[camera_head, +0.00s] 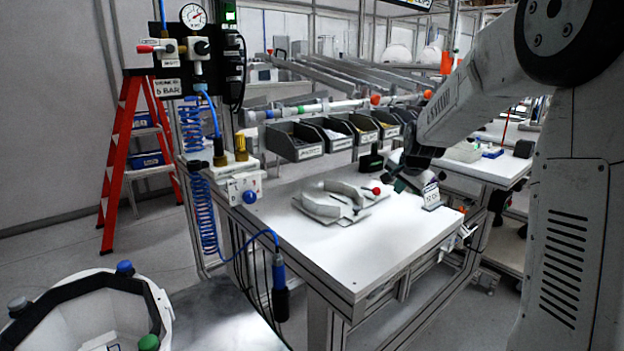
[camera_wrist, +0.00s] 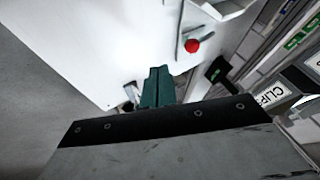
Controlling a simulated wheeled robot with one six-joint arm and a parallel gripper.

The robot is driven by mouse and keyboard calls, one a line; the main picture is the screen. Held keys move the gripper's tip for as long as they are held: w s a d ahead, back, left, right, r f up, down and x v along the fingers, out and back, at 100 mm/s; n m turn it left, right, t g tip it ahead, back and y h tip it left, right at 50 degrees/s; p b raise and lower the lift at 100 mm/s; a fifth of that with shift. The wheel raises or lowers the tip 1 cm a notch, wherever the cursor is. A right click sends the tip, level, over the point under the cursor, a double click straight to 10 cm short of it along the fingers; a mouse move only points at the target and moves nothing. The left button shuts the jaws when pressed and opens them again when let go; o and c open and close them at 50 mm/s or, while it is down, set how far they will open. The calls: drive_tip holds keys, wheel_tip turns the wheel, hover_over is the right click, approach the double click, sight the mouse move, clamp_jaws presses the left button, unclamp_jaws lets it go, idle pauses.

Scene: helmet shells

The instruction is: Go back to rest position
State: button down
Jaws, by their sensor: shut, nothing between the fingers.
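My gripper (camera_head: 402,182) is at the end of my arm, above the back right part of the white workbench (camera_head: 370,245). In the wrist view its dark green fingers (camera_wrist: 158,86) are together with nothing between them. A grey curved fixture (camera_head: 335,202) with a red ball knob (camera_head: 376,191) sits on the bench, left of my gripper and apart from it. The red knob also shows in the wrist view (camera_wrist: 192,46). A white helmet shell (camera_head: 158,300) with a dark inner rim is at the lower left of the head view.
Several dark bins (camera_head: 296,141) hang behind the bench. A small labelled sign (camera_head: 431,196) stands close to my gripper. A blue coiled hose (camera_head: 204,215) and a blue-handled tool (camera_head: 279,275) hang at the bench's left. The front of the bench top is clear.

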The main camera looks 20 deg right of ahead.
drive_tip(key=shift+n+g+y, duration=0.3)
drive_tip(key=shift+n+g, duration=0.4)
drive_tip(key=s+f, duration=0.1)
drive_tip(key=s+a+f, duration=0.1)
drive_tip(key=shift+s+a+f, duration=0.1)
drive_tip(key=shift+s+f, duration=0.2)
drive_tip(key=shift+s, duration=0.1)
drive_tip(key=s+a, duration=0.1)
drive_tip(key=s, duration=0.1)
drive_tip(key=s+a+n+g, duration=0.1)
drive_tip(key=s, duration=0.1)
drive_tip(key=s+a+n+g+y, duration=0.1)
drive_tip(key=s, duration=0.1)
drive_tip(key=shift+s+a+f, duration=0.3)
drive_tip(key=shift+f, duration=0.05)
drive_tip(key=s+a+r+n, duration=0.2)
drive_tip(key=s+a, duration=0.3)
drive_tip(key=s, duration=0.5)
drive_tip(key=s+a+r+n+g, duration=0.1)
drive_tip(key=s+a+n, duration=0.3)
drive_tip(key=s, duration=0.7)
drive_tip(key=s+a+r+n+g, duration=0.1)
drive_tip(key=s+a+r+n, duration=0.2)
drive_tip(key=s+a, duration=0.4)
drive_tip(key=shift+s+a+y, duration=0.3)
drive_tip(key=shift+s, duration=1.4)
